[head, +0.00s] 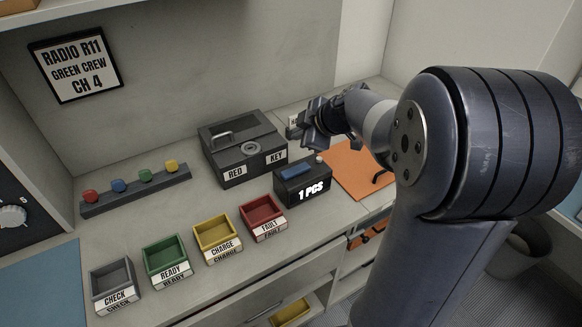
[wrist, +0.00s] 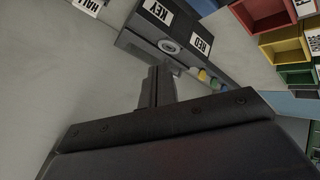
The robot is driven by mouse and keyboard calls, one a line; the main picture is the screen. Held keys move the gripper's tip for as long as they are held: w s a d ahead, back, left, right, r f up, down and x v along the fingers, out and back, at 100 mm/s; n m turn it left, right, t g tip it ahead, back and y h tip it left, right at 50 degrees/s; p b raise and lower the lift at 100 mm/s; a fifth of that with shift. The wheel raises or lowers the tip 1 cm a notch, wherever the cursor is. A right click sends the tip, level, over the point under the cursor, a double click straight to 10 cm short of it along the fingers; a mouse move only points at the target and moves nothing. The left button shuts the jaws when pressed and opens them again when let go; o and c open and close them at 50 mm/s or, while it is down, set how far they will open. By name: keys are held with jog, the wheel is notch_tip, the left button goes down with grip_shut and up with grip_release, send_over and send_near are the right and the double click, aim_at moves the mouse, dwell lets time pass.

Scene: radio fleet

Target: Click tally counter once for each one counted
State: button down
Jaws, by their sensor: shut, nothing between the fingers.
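The tally counter (head: 303,188) is a black box with a blue bar (head: 297,169) on top and a small light knob at its right end. Its front reads "1 PGS". My gripper (head: 294,131) is shut and empty, beyond the tally counter and right of the dark key box (head: 240,150). It is apart from the tally counter. In the wrist view the closed fingers (wrist: 157,88) point toward the key box (wrist: 148,40).
Grey CHECK (head: 114,299), green READY (head: 168,275), yellow CHARGE (head: 217,251) and red FAULT (head: 263,229) trays line the front. A rack (head: 138,190) with coloured knobs stands behind. An orange mat (head: 355,168) lies right of the tally counter. A wall sign (head: 75,64) reads "RADIO R11 GREEN CREW CH 4".

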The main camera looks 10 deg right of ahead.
jog(key=shift+f, duration=0.1)
jog(key=b, duration=0.3)
send_over(299, 172)
notch_tip(299, 172, down, 7)
jog(key=shift+w+f, duration=0.1)
jog(key=shift+w, duration=0.05)
jog(key=shift+f+b, duration=0.7)
jog(key=shift+b, duration=0.5)
jog(key=shift+f+b, duration=0.95)
jog(key=shift+b, duration=0.95)
dwell(1.5)
jog(key=shift+r, duration=0.95)
jog(key=shift+r+p, duration=1.25)
jog(key=shift+r, duration=1.25)
